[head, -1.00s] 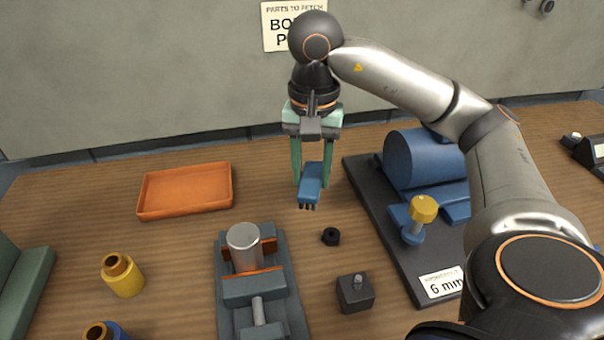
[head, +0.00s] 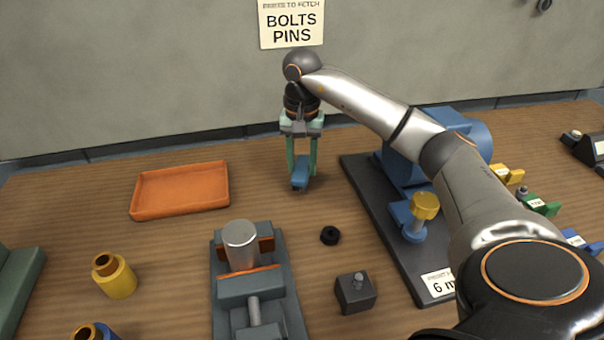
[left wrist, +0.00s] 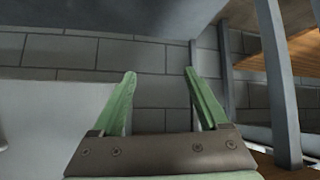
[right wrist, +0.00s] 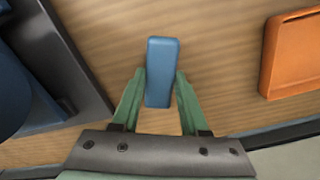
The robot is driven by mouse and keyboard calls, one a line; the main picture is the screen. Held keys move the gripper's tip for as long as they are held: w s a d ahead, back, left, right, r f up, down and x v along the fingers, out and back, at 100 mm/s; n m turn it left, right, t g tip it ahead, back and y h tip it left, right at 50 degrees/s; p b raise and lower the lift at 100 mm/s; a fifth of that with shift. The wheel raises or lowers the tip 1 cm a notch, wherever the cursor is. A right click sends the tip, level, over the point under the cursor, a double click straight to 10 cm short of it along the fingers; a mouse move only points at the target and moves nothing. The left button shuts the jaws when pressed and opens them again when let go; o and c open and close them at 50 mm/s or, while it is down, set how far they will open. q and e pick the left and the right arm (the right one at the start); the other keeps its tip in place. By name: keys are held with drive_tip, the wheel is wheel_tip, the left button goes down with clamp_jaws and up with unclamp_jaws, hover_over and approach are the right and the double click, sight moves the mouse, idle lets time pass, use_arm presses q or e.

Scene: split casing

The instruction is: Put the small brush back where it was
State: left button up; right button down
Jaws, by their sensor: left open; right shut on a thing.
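The small brush (head: 300,178) has a blue body and is held between the fingers of my right gripper (head: 301,166), over the back middle of the bench. In the right wrist view the blue brush (right wrist: 161,72) sits between the two green fingertips (right wrist: 160,80), with wood behind it. I cannot tell whether its lower end touches the bench. My left gripper is not in the head view. In the left wrist view its green fingers (left wrist: 160,75) are apart and empty, facing a grey block wall, below or beside the bench.
An orange tray (head: 180,190) lies left of the brush. A dark base plate (head: 385,235) with a blue casing (head: 425,155) stands to the right. Bench around the brush is clear.

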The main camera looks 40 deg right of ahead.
sight(302, 166)
wheel_tip(302, 166, down, 3)
drive_tip(key=shift+f, duration=0.1)
drive_tip(key=shift+f, duration=0.15)
drive_tip(key=shift+c, duration=2.1)
unclamp_jaws()
